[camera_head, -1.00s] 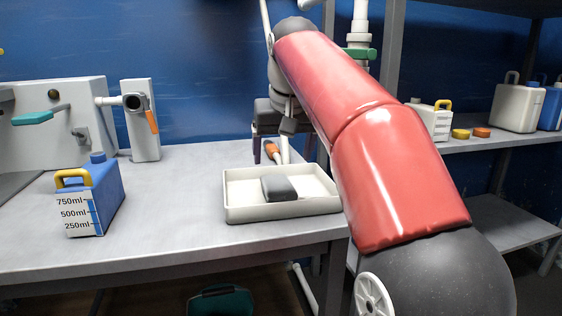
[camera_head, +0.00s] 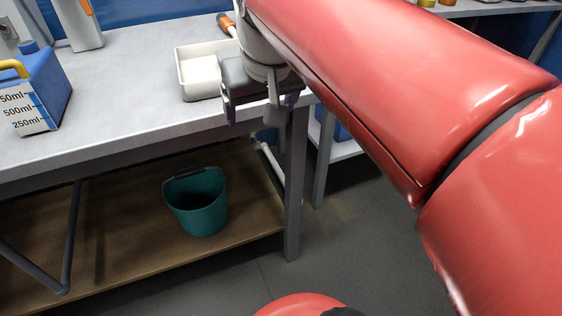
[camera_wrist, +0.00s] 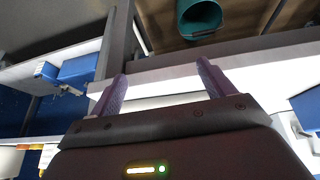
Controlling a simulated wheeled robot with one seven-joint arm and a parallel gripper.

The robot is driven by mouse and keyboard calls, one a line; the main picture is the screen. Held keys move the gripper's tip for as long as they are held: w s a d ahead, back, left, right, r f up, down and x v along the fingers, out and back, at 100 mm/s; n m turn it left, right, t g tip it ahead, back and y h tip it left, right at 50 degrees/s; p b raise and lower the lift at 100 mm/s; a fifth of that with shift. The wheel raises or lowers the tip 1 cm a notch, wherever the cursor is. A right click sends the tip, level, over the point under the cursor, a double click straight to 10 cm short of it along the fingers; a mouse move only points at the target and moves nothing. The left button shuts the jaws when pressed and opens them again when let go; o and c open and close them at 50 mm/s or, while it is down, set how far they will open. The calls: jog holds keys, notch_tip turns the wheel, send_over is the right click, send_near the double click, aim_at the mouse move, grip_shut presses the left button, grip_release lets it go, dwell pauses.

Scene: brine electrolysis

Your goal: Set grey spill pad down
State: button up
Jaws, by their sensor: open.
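My gripper (camera_head: 262,108) hangs at the front right edge of the workbench, in front of the tray's right part. In the wrist view its two purple fingers (camera_wrist: 162,70) are spread apart with nothing between them. The white tray (camera_head: 203,92) stands on the bench, its left part bare and its right part hidden behind my gripper. I cannot make out the grey spill pad in either current view.
A blue jug (camera_head: 45,95) with volume marks stands at the left of the bench. An orange-handled tool (camera_head: 227,24) lies behind the tray. A teal bucket (camera_head: 197,203) sits on the lower shelf, and shows in the wrist view. The bench between jug and tray is clear.

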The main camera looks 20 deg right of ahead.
jog(key=s+f, duration=1)
jog(key=f, duration=0.4)
jog(key=r+p, duration=0.4)
jog(key=r, duration=0.1)
jog(key=shift+d+p, duration=0.2)
jog(key=shift+p, duration=0.2)
